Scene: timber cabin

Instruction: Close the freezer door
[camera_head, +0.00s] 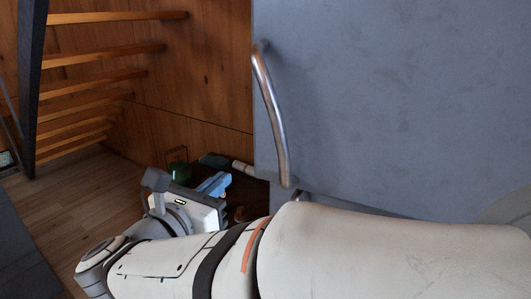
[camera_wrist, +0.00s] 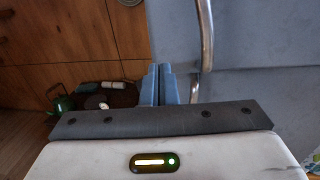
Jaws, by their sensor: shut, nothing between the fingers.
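A large blue-grey door panel (camera_head: 390,90), which looks like the fridge-freezer front, fills the right of the head view. It has a curved metal handle (camera_head: 270,115) near its left edge. The panel also shows in the wrist view (camera_wrist: 265,30), with the handle (camera_wrist: 206,40). A seam there separates it from a lower blue-grey panel (camera_wrist: 270,95). Which panel is the freezer door, and how far it stands open, I cannot tell. My gripper (camera_head: 222,181) is shut and empty, low and left of the handle. Its blue fingers (camera_wrist: 158,70) point at the panels' left edge in the wrist view.
Wooden wall panelling (camera_head: 200,80) and open stair treads (camera_head: 110,55) stand at the left. A green kettle-like pot (camera_wrist: 61,101) and several small items sit on a dark surface beyond the gripper. Plank floor (camera_head: 90,195) is clear at the lower left.

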